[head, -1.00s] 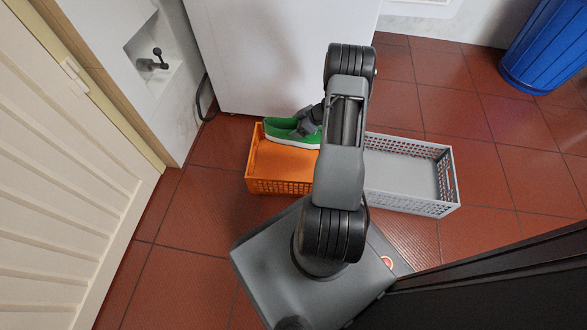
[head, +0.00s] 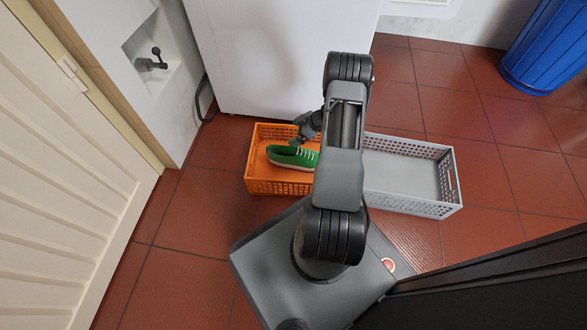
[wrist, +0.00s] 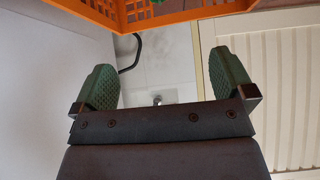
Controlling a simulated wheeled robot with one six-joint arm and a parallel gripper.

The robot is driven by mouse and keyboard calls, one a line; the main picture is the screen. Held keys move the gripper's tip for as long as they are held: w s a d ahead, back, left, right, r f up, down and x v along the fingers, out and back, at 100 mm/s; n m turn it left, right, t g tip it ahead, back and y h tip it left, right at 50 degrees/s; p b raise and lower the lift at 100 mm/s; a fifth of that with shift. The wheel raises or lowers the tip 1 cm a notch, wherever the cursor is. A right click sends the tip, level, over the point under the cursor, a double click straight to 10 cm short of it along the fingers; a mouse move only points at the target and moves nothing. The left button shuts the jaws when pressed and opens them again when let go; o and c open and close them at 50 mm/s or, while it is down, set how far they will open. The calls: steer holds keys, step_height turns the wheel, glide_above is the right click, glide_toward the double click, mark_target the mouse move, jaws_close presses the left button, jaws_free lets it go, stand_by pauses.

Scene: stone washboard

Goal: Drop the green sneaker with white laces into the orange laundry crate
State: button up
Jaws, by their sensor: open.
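The green sneaker (head: 292,157) with white laces lies inside the orange laundry crate (head: 277,188) in the head view; my arm hides its right end. In the wrist view only a small green bit of it (wrist: 156,2) shows at the top edge, beyond the orange crate wall (wrist: 165,17). My gripper (head: 297,131) is above the back part of the crate, apart from the sneaker. In the wrist view my gripper (wrist: 162,80) has its two green pads spread wide with nothing between them.
A grey crate (head: 452,180) stands to the right of the orange one and looks empty. A white appliance (head: 280,60) stands right behind the crates. A blue ribbed bin (head: 545,50) is at the back right. Red floor tiles are clear to the right.

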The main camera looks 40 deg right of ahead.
steer(key=p+v, duration=0.4)
steer(key=v, duration=0.9)
steer(key=shift+s+d+r+p, duration=0.2)
steer(key=shift+s+r+p, duration=0.05)
steer(key=shift+p, duration=0.15)
